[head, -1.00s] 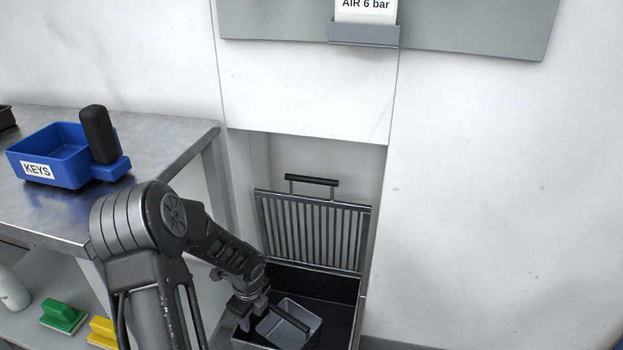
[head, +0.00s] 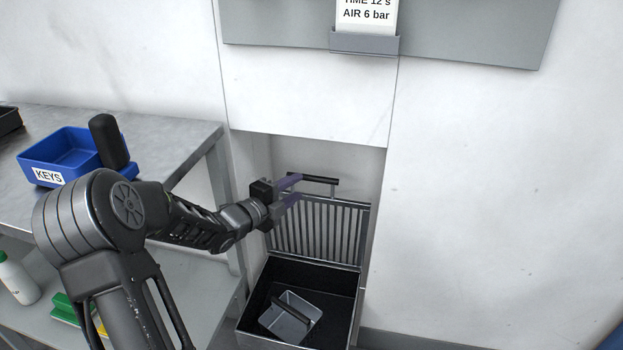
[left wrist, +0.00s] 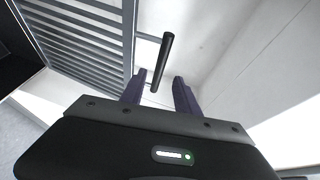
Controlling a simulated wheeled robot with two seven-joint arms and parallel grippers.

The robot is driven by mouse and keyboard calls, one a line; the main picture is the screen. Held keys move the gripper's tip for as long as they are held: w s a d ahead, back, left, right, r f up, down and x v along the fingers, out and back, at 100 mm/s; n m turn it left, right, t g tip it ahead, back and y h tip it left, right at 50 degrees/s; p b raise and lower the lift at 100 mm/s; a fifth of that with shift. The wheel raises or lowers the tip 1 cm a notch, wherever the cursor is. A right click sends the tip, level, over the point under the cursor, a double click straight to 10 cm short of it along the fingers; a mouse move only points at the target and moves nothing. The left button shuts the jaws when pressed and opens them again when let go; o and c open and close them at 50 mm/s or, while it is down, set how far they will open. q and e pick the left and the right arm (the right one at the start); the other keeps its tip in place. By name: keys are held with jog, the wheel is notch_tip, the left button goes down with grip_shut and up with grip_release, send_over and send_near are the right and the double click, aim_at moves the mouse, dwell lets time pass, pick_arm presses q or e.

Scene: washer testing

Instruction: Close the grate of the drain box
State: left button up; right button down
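The drain box (head: 244,318) is an open dark box low in a wall recess. Its slatted metal grate (head: 325,232) stands upright at the back, raised. A dark bar handle (head: 322,180) sits on the grate's top edge. My left gripper (head: 296,187) is at the upper left of the grate, fingers open and pointing towards the handle. In the left wrist view the handle (left wrist: 163,62) lies ahead of the two spread purple fingers (left wrist: 158,92), and the grate (left wrist: 85,38) is at upper left. I cannot see contact with the handle. My right gripper is not in view.
A grey basket (head: 290,318) with a dark handle sits inside the drain box. A metal table (head: 190,140) at left carries a blue KEYS bin (head: 68,155). A shelf below holds a white bottle (head: 18,280). Recess walls stand close on both sides of the grate.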

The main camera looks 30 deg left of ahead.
aim_at(310, 180)
pick_arm(q)
jog(key=shift+w, duration=0.1)
jog(key=w, duration=0.2)
jog(key=w+b, duration=0.1)
jog(key=w, duration=0.1)
jog(key=w+f, duration=0.1)
jog(key=w, duration=0.1)
jog(key=shift+w+d+f, duration=0.1)
jog(key=shift+w+d, duration=0.05)
jog(key=shift+d, duration=0.1)
jog(key=shift+w+b, duration=0.3)
jog(key=shift+w, duration=0.35)
grip_shut()
dwell(0.7)
